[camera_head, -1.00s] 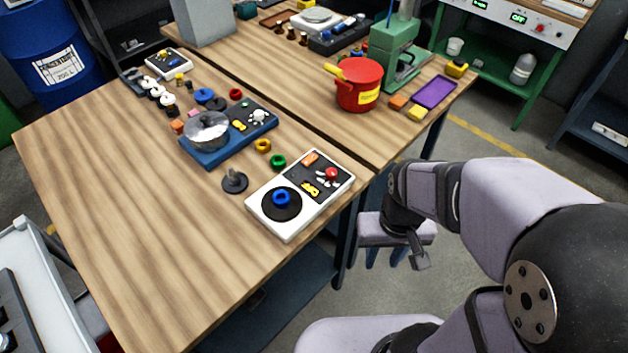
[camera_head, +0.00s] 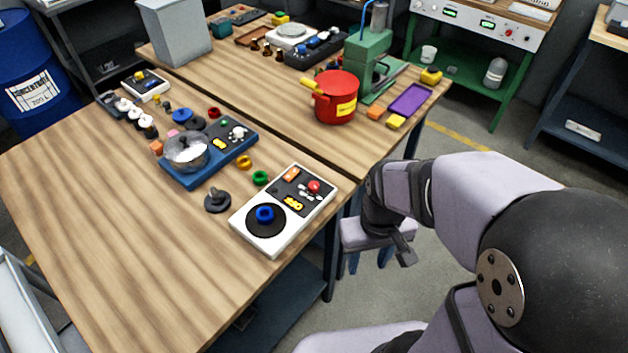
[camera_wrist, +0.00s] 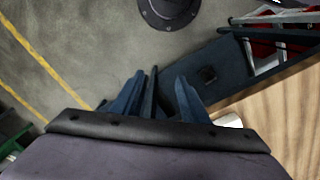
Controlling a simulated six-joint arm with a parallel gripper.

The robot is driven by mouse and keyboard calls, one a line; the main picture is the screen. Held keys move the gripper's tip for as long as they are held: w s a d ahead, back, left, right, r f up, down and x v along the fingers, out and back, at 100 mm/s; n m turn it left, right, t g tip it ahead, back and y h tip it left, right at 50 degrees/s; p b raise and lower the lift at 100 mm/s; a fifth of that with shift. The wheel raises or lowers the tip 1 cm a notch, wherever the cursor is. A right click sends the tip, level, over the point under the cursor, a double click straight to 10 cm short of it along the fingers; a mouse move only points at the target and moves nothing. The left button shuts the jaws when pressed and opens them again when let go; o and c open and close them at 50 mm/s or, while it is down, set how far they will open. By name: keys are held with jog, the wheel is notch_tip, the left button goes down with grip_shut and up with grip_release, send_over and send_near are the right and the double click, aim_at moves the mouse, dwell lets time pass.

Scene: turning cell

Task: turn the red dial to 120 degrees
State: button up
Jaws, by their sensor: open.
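The red dial (camera_head: 314,186) is a small round red knob on the far right part of a white panel (camera_head: 249,244). The panel lies at the right edge of the near wooden table. A blue knob on a black disc (camera_head: 265,213) and a small yellow readout (camera_head: 293,203) share this panel. My gripper (camera_head: 367,264) has dark blue fingers pointing down and hangs beyond the table edge, to the right of the panel and apart from it. In the wrist view the fingers (camera_wrist: 160,85) are apart, empty, over the floor. The dial cannot be made out there.
Green (camera_head: 260,178) and yellow (camera_head: 244,162) rings and a dark knob (camera_head: 217,202) lie left of the panel. A blue-based unit with a glass-like pot (camera_head: 187,152) stands behind them. A red pot (camera_head: 336,98) stands on the far table. The near table's front is clear.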

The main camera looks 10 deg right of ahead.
jog(key=w+a+r+n+p, duration=0.1)
jog(key=w+a+r+n, duration=0.1)
jog(key=w+n, duration=0.4)
jog(key=w+a+r+n, duration=0.1)
jog(key=w+r+n, duration=0.1)
jog(key=w+n, duration=0.35)
notch_tip(320, 180, up, 2)
jog(key=n+p, duration=0.2)
jog(key=n, duration=0.8)
send_over(314, 184)
jog(key=shift+s+d+g, duration=0.15)
jog(key=shift+g, duration=0.15)
jog(key=shift+w+a+n, duration=0.2)
jog(key=shift+w+n, duration=0.1)
jog(key=shift+n, duration=0.15)
jog(key=shift+s+d+f+p, duration=0.1)
jog(key=shift+f+p, duration=0.35)
jog(key=shift+f, duration=1.35)
jog(key=shift+s+f+p, duration=0.1)
jog(key=shift+f+p, duration=0.35)
jog(key=shift+f, duration=1.35)
grip_shut()
